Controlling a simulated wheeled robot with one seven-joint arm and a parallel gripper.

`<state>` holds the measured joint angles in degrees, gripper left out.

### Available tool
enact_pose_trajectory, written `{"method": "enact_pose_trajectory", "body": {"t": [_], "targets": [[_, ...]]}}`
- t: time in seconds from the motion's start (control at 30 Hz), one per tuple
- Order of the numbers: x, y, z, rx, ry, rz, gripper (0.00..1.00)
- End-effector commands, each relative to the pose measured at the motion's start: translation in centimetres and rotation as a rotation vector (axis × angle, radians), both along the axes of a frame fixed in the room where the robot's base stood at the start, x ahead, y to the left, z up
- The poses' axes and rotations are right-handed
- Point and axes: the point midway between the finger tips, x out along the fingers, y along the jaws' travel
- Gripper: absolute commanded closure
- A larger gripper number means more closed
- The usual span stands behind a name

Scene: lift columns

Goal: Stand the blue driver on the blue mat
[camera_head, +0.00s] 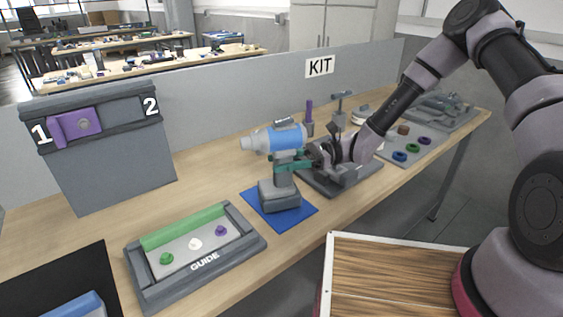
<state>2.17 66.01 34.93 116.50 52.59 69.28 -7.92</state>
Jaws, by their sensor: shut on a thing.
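The blue driver (277,138) is a cordless drill with a blue body, green-grey grip and grey base. It stands upright, and its base (280,195) is over the blue mat (252,200), with mat showing around it. I cannot tell whether the base touches the mat. My gripper (300,161) comes from the right and is shut on the driver's grip, just below the blue body. The fingers partly hide the grip.
A grey kit tray (372,176) lies right behind my gripper, with upright tools in it. A guide tray (153,283) with a green bar and coloured knobs lies front left. A numbered panel (115,175) stands at left. A grey partition runs behind.

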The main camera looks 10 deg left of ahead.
Motion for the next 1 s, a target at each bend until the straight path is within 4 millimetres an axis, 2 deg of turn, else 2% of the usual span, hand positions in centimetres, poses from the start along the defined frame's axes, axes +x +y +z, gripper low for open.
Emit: {"method": "enact_pose_trajectory", "body": {"t": [0.3, 0.33, 0.4, 0.77, 0.87, 1.0], "targets": [[0.0, 0.1, -0.2, 0.003, 0.001, 0.000, 1.00], [0.0, 0.1, -0.2, 0.002, 0.001, 0.000, 0.39], [0.0, 0.0, -0.2, 0.002, 0.001, 0.000, 0.15], [0.2, -0.3, -0.4, -0.002, -0.001, -0.001, 0.15], [0.7, -1.2, -0.3, -0.001, -0.002, -0.003, 0.15], [2.1, -3.5, -0.3, -0.001, -0.002, -0.005, 0.15]]}}
